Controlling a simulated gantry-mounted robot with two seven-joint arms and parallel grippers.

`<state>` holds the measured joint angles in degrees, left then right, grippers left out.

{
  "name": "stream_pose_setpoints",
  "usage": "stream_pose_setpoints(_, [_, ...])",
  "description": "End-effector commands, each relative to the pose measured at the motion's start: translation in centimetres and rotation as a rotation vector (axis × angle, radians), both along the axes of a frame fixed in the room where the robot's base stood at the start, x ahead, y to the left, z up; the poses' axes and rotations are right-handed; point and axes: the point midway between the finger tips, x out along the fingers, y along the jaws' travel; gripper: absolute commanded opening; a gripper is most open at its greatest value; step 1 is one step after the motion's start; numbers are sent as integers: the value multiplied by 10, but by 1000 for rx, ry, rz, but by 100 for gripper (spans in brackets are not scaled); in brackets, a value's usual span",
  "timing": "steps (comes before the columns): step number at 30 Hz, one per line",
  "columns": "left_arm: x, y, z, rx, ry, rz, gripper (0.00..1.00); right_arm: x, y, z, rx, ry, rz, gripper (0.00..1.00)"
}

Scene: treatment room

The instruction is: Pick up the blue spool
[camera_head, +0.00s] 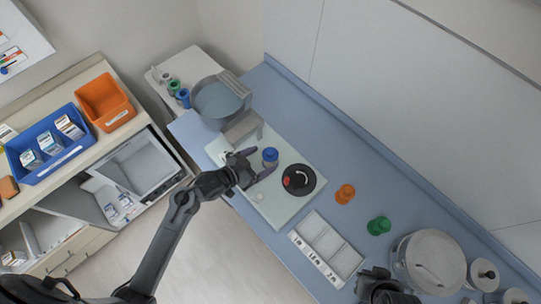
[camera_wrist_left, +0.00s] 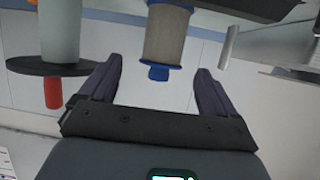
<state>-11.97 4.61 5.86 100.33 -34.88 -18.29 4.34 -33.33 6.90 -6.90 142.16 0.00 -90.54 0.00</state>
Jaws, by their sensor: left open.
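The blue spool (camera_head: 270,154) stands on a pale board on the blue counter. In the left wrist view the spool (camera_wrist_left: 166,38) shows a grey-beige middle and blue ends. My left gripper (camera_head: 262,163) is open and empty, its dark fingers pointing at the spool. In the left wrist view the spool lies between the two fingers (camera_wrist_left: 155,84) sideways, a little beyond their tips; I see no contact. My right gripper (camera_head: 385,291) is partly cut off at the bottom edge of the head view, and its fingers are unclear.
A black round disc with a red part (camera_head: 299,180) sits close right of the spool. A grey press-like device (camera_head: 243,127) and a round pan (camera_head: 218,101) stand behind. An orange spool (camera_head: 345,193), a green spool (camera_head: 379,225), a white divided tray (camera_head: 325,247) and a pot (camera_head: 434,258) are farther right.

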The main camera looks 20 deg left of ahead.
Motion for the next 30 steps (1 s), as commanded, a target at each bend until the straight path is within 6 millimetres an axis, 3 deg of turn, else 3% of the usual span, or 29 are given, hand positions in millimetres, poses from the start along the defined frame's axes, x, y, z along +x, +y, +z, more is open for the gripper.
stream_pose_setpoints(13, [40,-20,-13,-2,1,1,90,1,0,9,1,-2,-2,0])
stream_pose_setpoints(23, [44,-22,-16,1,0,0,90,1,0,9,1,-1,-2,0])
stream_pose_setpoints(30, [44,-22,-16,1,0,0,55,1,0,9,0,-1,-1,0])
